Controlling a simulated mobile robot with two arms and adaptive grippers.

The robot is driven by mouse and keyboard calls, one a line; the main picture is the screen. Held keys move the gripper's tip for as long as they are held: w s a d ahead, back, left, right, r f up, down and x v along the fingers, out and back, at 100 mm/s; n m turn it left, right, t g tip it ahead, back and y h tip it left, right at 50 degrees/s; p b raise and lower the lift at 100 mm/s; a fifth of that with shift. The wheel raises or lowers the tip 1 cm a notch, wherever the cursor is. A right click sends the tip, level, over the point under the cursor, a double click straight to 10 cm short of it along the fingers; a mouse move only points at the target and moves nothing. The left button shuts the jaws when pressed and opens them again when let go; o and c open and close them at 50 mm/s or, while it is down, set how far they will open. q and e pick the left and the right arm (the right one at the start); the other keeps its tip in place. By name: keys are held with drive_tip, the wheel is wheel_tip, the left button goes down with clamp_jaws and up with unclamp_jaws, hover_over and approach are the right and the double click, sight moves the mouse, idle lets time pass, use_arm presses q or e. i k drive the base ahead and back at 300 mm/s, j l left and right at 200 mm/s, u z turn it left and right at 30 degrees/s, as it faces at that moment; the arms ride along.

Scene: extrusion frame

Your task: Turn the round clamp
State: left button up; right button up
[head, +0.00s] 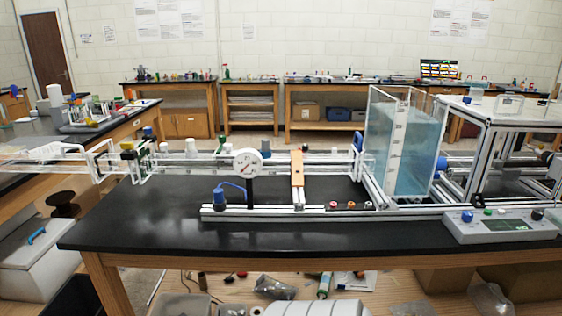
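Neither of my grippers shows in the head view. I cannot tell for sure which part is the round clamp. A white round dial (247,163) stands on a black post above an aluminium extrusion rail (290,211) on the black bench. A blue fitting (219,195) with a curved blue tube is left of the post. Several small round knobs, including a red-topped one (333,205), sit along the rail. A blue round part (357,139) is at the right end of the clear horizontal channel. The extrusion frame (475,165) stands at the right.
A clear tank (402,145) of bluish water stands right of centre. A grey control box (500,227) with a display sits at the bench's front right. The black bench top (150,225) is clear at front left. Loose items lie below the bench.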

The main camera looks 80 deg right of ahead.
sight(149, 131)
drive_tip(key=z, duration=2.2)
